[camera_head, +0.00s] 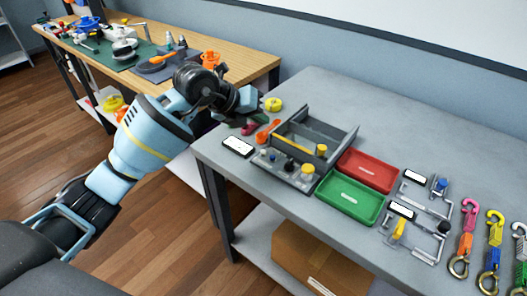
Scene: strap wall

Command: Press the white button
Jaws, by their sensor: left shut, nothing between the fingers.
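A grey open box (340,137) stands on the grey table, with a low panel (284,172) along its front. The panel carries several small knobs or buttons: a dark one (289,164), a yellow one (308,169) and small pale ones near its left end. They are too small to tell which is the white button. My left gripper (248,108) is shut and empty, behind and left of the panel and apart from it. My right gripper is not in view.
A phone-like white-screened device (238,146), an orange tool (266,131) and a yellow roll (273,104) lie near my left gripper. Red (368,169) and green (350,199) trays sit right of the panel. Metal clamps and coloured straps with hooks (463,243) lie farther right.

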